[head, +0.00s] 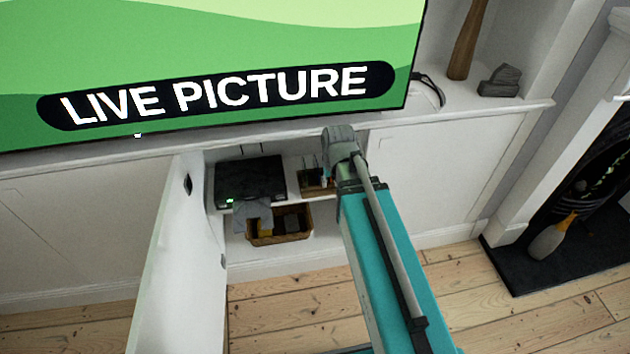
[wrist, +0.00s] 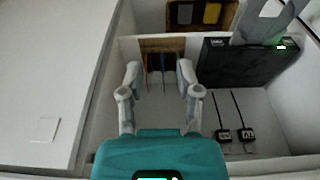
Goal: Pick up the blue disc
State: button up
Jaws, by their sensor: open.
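A thin blue edge in the wrist view (wrist: 180,70), which looks like the blue disc standing on edge, is at the right of a small wooden holder (wrist: 163,45). A dark thin edge and an orange-red one stand left of it in the same holder. My gripper (wrist: 159,72) is open, its two pale fingers on either side of the row of edges. The blue edge is close to the right finger; I cannot tell whether they touch. In the head view the holder (head: 312,181) is partly hidden by my arm, and the blue disc cannot be made out clearly.
The holder is on a white cabinet shelf beside a black box (head: 250,180) with a green light. A wicker basket (head: 280,238) is below, with grey cloth above it. The open cabinet door (head: 180,260) stands left.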

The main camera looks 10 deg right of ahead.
jog(key=w+f+t+b, duration=0.1)
jog(key=w+f+b, duration=0.3)
jog(key=f+b, duration=0.3)
jog(key=w+f+t+b, duration=0.1)
jog(key=w+f+b, duration=0.3)
jog(key=f+b, duration=0.3)
jog(key=shift+f, duration=0.45)
send_near(317, 184)
jog(key=shift+s+r, duration=0.15)
jog(key=shift+s, duration=0.35)
jog(key=shift+w+d, duration=0.1)
jog(key=shift+w, duration=0.65)
jog(key=shift+w+f+b, duration=0.25)
jog(key=shift+w+b, duration=0.1)
jog(key=shift+w, duration=0.25)
jog(key=shift+w+f+b, duration=0.25)
jog(key=shift+w+b, duration=0.1)
jog(key=shift+w, duration=0.3)
jog(key=shift+b+x, duration=0.95)
jog(key=shift+x, duration=0.1)
